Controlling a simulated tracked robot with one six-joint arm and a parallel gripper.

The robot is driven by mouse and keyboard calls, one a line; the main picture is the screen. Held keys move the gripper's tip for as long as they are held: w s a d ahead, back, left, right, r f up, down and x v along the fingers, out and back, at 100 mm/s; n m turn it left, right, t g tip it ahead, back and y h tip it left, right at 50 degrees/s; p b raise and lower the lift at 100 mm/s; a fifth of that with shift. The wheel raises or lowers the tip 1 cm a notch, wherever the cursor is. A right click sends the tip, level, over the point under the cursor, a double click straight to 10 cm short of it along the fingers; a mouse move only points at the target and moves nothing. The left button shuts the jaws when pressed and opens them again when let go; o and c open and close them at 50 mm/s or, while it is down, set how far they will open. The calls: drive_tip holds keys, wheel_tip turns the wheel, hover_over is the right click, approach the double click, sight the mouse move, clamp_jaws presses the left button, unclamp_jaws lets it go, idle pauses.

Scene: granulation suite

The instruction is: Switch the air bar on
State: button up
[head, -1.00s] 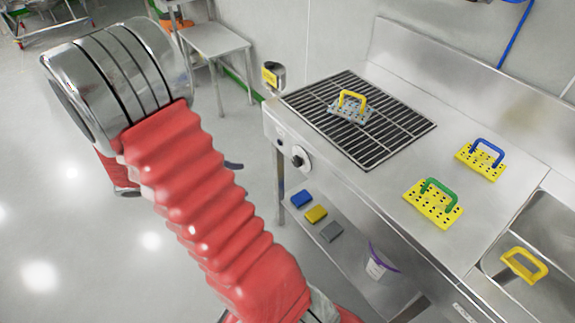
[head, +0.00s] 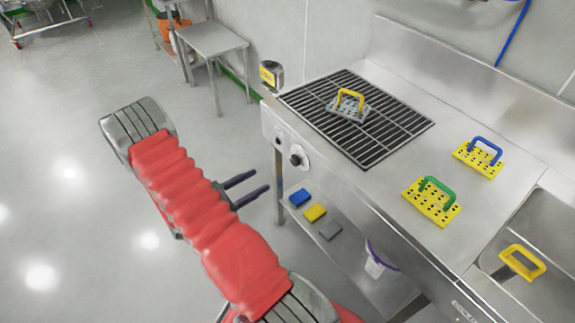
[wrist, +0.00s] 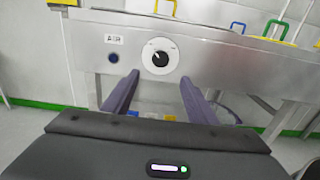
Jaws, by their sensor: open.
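The black knob (head: 297,159) sits on a round white dial on the steel bench's front panel. In the wrist view the knob (wrist: 160,58) shows a light pointer mark tilted to the upper left. A label that seems to read "AIR" (wrist: 114,39) and a small dark blue round fitting (wrist: 113,58) are left of it. My gripper (head: 262,181) is open and empty, in front of the panel and left of the knob in the head view. In the wrist view its two dark fingers (wrist: 158,82) are spread below the knob, apart from it.
A black grate (head: 357,116) in the bench top bears a grey plate with a yellow handle (head: 350,97). Yellow plates with green (head: 432,203) and blue (head: 478,160) handles lie right of it. A lower shelf holds blocks (head: 315,212) and a tub (head: 378,262).

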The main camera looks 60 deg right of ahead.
sight(293, 162)
drive_tip(key=shift+s+d, duration=0.1)
idle(0.3)
drive_tip(key=x, duration=1.3)
drive_tip(key=shift+s+d, duration=0.1)
drive_tip(key=shift+d, duration=0.15)
drive_tip(key=c, duration=1.1)
